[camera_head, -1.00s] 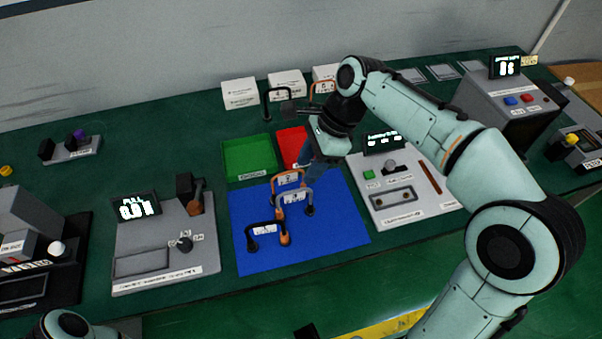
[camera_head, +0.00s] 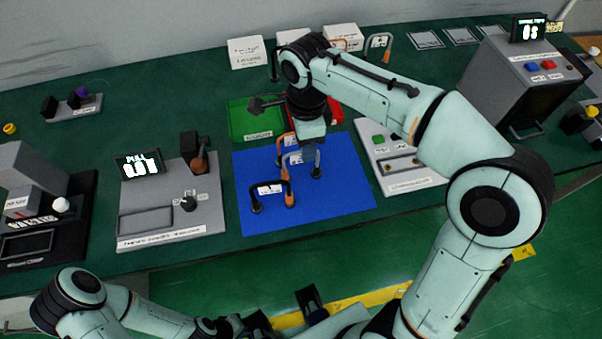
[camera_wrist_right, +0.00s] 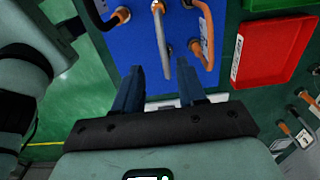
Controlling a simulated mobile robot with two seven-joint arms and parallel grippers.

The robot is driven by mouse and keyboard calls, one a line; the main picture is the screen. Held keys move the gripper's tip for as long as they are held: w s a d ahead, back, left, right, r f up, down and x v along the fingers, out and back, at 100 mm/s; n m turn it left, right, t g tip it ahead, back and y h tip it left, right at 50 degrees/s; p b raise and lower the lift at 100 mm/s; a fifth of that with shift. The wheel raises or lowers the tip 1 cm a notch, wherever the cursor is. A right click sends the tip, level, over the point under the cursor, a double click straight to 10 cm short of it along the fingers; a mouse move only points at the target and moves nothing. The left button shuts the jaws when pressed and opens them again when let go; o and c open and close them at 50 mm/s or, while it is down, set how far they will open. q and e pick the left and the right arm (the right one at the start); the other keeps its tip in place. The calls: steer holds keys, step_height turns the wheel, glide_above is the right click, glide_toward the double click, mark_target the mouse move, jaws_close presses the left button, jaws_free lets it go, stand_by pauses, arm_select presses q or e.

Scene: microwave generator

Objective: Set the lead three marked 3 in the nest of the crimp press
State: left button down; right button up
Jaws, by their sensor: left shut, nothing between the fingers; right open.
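Three leads stand on the blue mat (camera_head: 345,190): a black one (camera_head: 268,187), a grey one (camera_head: 318,160) and an orange one, partly hidden. I cannot read which is marked 3. My right gripper (camera_head: 308,150) points down over the grey and orange leads. In the right wrist view its open fingers (camera_wrist_right: 162,80) line up with the grey lead (camera_wrist_right: 160,40); the orange lead (camera_wrist_right: 206,35) is to the right. My left gripper (camera_head: 312,300) is shut and empty in front of the bench. The black machine (camera_head: 45,215) at far left looks like the press; its nest is unclear.
A green tray (camera_head: 243,118) and a red tray (camera_wrist_right: 275,45) lie behind the mat. The pull tester (camera_head: 160,215) stands left of the mat, and a grey panel with buttons (camera_head: 385,150) stands right. White boxes (camera_head: 247,52) and other leads are at the back.

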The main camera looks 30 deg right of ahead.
steer(key=f, duration=0.6)
steer(key=shift+w+a+f+b, duration=0.1)
steer(key=shift+w+f+b, duration=0.25)
steer(key=shift+b, duration=0.05)
jaws_close()
